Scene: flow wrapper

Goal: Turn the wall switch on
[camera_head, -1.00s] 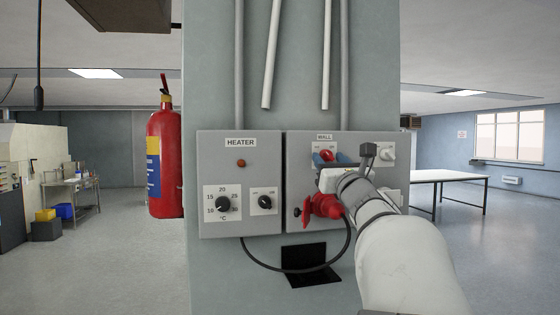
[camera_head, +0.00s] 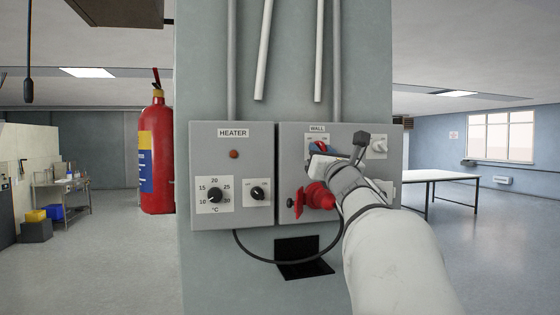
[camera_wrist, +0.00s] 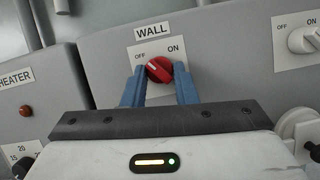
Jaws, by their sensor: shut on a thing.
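The wall switch is a red rotary knob (camera_wrist: 159,69) on a white plate under the WALL label, with OFF at left and ON at right. Its white mark leans to the upper left, towards OFF. My gripper (camera_wrist: 160,84) has its two blue fingers on either side of the knob and is shut on it. In the head view the knob (camera_head: 322,139) is partly hidden by my fingers and wrist.
A second switch (camera_head: 378,147) with a white knob is to the right. A red plug (camera_head: 318,196) with a black cable sits below my gripper. The HEATER box (camera_head: 232,162) and a fire extinguisher (camera_head: 157,155) are to the left.

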